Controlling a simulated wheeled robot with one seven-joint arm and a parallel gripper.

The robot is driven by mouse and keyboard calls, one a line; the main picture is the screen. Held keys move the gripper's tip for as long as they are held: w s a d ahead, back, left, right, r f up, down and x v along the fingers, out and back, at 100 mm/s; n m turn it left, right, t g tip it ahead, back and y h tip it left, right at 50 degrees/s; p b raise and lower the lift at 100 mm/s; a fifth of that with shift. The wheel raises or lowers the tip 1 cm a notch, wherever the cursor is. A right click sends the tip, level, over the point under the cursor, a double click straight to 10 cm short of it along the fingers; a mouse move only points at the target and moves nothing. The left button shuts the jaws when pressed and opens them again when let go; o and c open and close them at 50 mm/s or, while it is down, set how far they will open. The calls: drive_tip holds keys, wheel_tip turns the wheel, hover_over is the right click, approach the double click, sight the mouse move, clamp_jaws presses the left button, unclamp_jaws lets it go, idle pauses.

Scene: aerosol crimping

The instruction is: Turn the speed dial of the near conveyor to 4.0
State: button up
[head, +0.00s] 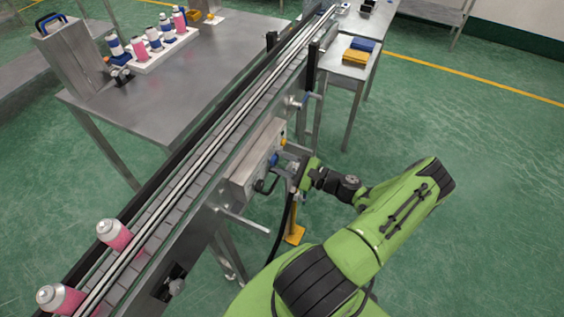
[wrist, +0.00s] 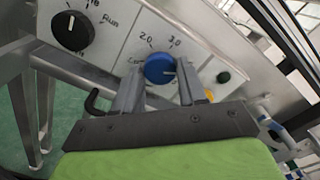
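The near conveyor (head: 205,205) runs diagonally across the head view, with a grey control box (head: 240,178) on its side. In the wrist view, the blue speed dial (wrist: 159,68) sits on the panel, with 2.0 and 3.0 printed above it. A pale mark on the dial points right; a 4.0 mark is not visible. My gripper (wrist: 161,68) has one finger on each side of the dial, tips close to its edges. I cannot tell whether they touch it. In the head view, my gripper (head: 288,168) is at the box, its fingers hard to make out.
A black knob (wrist: 72,30) marked Run is left of the dial, and a dark green button (wrist: 223,77) is right of it. A black hook-shaped handle (wrist: 94,102) is below. Green floor is open at right.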

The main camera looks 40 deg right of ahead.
drive_tip(key=o, duration=0.3)
drive_tip(key=shift+o, duration=0.2)
drive_tip(key=shift+s, duration=0.1)
drive_tip(key=v, duration=1.5)
drive_tip(key=shift+s, duration=0.3)
drive_tip(key=shift+d, duration=0.1)
